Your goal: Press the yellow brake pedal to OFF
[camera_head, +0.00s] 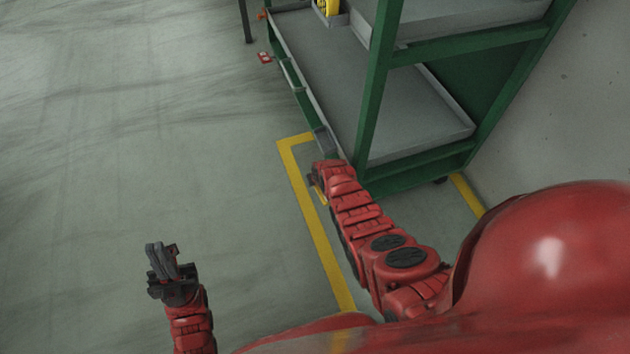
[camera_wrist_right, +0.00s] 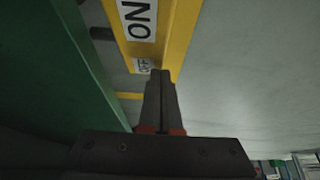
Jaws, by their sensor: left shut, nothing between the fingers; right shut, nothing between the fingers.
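My right gripper (camera_wrist_right: 160,74) is shut and empty. Its tips are beside the OFF label at the pedal's end; I cannot tell whether they touch. In the head view my right arm reaches to the near lower corner of the green rack, and its wrist mostly hides the pedal there. My left gripper (camera_head: 162,250) is shut and empty over the open floor at lower left.
The green rack (camera_head: 375,95) with grey shelves (camera_head: 395,125) stands beside the grey wall at right. A yellow floor line (camera_head: 318,235) runs near its corner. A small red piece with a white label (camera_head: 265,57) is at the rack's left side. The floor at left is clear.

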